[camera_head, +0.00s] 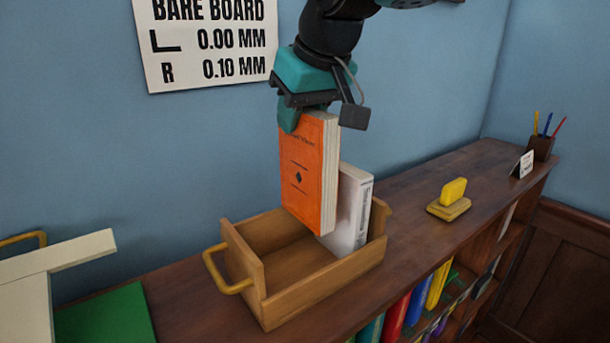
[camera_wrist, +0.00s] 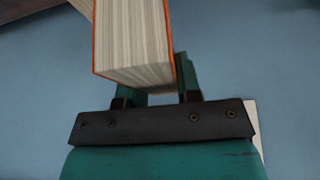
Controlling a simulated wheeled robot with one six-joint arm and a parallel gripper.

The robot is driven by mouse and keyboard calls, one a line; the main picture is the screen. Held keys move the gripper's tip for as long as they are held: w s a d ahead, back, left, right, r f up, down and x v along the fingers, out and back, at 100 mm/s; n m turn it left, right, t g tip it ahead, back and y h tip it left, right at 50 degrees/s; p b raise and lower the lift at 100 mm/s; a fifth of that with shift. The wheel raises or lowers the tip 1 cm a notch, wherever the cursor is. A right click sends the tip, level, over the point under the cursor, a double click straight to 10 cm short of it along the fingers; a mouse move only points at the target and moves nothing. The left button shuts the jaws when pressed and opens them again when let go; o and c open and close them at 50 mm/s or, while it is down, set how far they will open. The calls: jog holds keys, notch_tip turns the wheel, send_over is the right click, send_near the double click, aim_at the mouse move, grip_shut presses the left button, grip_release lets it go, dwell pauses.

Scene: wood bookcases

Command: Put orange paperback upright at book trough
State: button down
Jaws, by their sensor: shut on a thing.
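The orange paperback (camera_head: 308,180) is held upright by its top end in my gripper (camera_head: 308,118). Its lower part is over or inside the wooden book trough (camera_head: 310,293); I cannot tell whether its bottom touches the trough floor. In the wrist view, the orange paperback (camera_wrist: 135,45) sits between the two teal fingers of my gripper (camera_wrist: 160,85), pages toward the camera. A white book (camera_head: 352,210) stands, leaning a little, in the right part of the trough, just right of the paperback. The left part of the trough is empty.
The trough stands on a dark wood bookcase top (camera_head: 420,210) with a brass handle (camera_head: 225,280) at its left end. A yellow block on a stand (camera_head: 452,192) and a pen holder (camera_head: 540,147) are to the right. A green panel (camera_head: 105,318) lies at the left.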

aim_at(327, 117)
notch_tip(327, 117, down, 10)
jog(key=shift+p, duration=0.8)
jog(key=shift+f, duration=0.1)
jog(key=c, duration=0.8)
grip_release()
jog(key=b+v, duration=0.2)
jog(key=v, duration=1)
jog(key=shift+b, duration=0.4)
jog(key=s+d+f+g, duration=0.2)
jog(key=s+d+f, duration=0.3)
jog(key=s+f, duration=0.2)
jog(key=s+d+f+g+y, duration=0.1)
jog(key=s+d+f, duration=0.5)
jog(key=s, duration=0.6)
notch_tip(327, 117, down, 2)
jog(key=shift+g, duration=0.9)
